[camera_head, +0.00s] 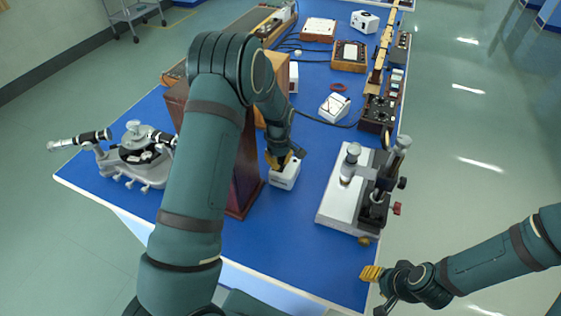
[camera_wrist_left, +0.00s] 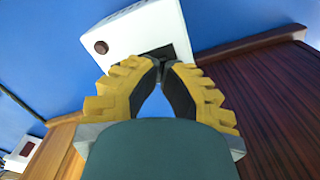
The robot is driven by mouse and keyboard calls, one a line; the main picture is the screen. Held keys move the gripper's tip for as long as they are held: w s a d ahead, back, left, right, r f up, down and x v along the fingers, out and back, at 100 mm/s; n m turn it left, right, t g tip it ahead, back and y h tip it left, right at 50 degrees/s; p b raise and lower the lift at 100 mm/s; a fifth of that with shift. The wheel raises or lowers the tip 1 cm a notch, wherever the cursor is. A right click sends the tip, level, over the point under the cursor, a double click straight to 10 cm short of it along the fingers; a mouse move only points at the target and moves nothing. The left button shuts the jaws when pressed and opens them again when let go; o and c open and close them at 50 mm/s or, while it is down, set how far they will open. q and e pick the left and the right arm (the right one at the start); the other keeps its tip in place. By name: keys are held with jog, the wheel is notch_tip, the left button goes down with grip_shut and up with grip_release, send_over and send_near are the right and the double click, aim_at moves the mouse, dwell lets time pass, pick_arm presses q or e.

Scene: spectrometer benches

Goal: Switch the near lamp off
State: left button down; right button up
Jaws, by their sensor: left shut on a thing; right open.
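A small white box (camera_head: 285,177), which may be the lamp, stands on the blue bench beside a tall dark wooden case. In the left wrist view the white box (camera_wrist_left: 140,35) has a round brown knob (camera_wrist_left: 101,47) and a dark part (camera_wrist_left: 160,53) on its face. My left gripper (camera_head: 284,160) is at the box. Its yellow-padded fingers (camera_wrist_left: 160,68) are closed together on the dark part, partly hiding it. I cannot tell the switch position or whether the lamp is lit. My right gripper (camera_head: 376,288) is open and empty off the bench's front right corner.
The wooden case (camera_head: 239,180) stands close left of my left gripper. A grey-and-white instrument (camera_head: 340,200) with posts stands right of the box. A grey optical instrument (camera_head: 135,155) is at left. Several meters and boxes fill the far bench. Blue surface (camera_head: 270,245) in front is clear.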

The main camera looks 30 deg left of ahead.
pick_arm(q)
jog(key=shift+r+p, duration=0.5)
jog(key=shift+r, duration=0.15)
jog(key=shift+r+p, duration=1.8)
jog(key=shift+r, duration=1)
jog(key=shift+f, duration=0.1)
